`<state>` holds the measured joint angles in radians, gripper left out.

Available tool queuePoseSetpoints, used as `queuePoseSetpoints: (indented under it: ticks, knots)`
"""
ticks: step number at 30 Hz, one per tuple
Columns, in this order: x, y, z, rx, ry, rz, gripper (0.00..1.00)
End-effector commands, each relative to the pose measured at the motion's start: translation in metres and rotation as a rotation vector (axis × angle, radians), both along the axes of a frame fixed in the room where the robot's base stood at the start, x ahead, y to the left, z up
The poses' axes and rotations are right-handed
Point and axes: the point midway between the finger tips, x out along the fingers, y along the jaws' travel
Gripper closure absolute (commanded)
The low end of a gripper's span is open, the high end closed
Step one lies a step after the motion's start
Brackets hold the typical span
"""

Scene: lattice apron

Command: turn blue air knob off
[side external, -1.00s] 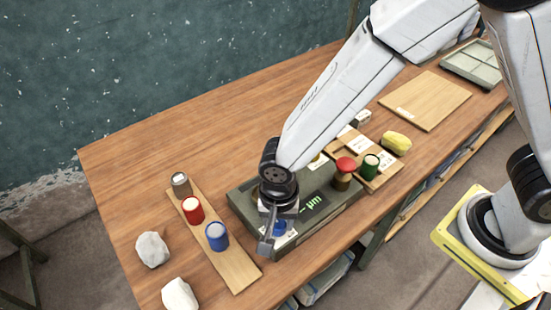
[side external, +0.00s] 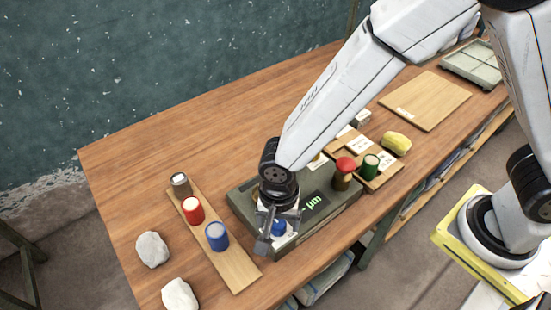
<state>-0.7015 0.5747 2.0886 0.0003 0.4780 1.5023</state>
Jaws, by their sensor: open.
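The blue air knob (side external: 279,228) is a small blue round knob on a white plate (side external: 287,240) at the front of an olive-green box (side external: 237,198) with a green "µm" display (side external: 312,203). My gripper (side external: 276,231) points down over the knob and is open, with one finger to the left of the knob and the other at its upper right. The fingers and wrist partly hide the knob, and I cannot tell whether they touch it. The knob's turn position cannot be made out.
A wooden strip (side external: 236,269) left of the box holds grey (side external: 180,184), red (side external: 193,209) and blue (side external: 217,236) cylinders. A red-topped cylinder (side external: 344,172) and green cylinder (side external: 370,166) stand to the right. Two white stones (side external: 152,249) lie at left. The back-left tabletop is clear.

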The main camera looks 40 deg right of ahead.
Motion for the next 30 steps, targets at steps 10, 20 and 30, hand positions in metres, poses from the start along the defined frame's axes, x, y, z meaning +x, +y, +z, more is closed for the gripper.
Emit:
queuePoseSetpoints:
  ticks: [10, 20, 30]
  knots:
    - [0.0, 0.0, 0.014, 0.001, -0.001, 0.001, 0.16]
    - [0.0, 0.0, 0.051, 0.003, -0.003, 0.0, 0.16]
    - [0.0, 0.0, 0.076, 0.0, 0.0, 0.0, 0.16]
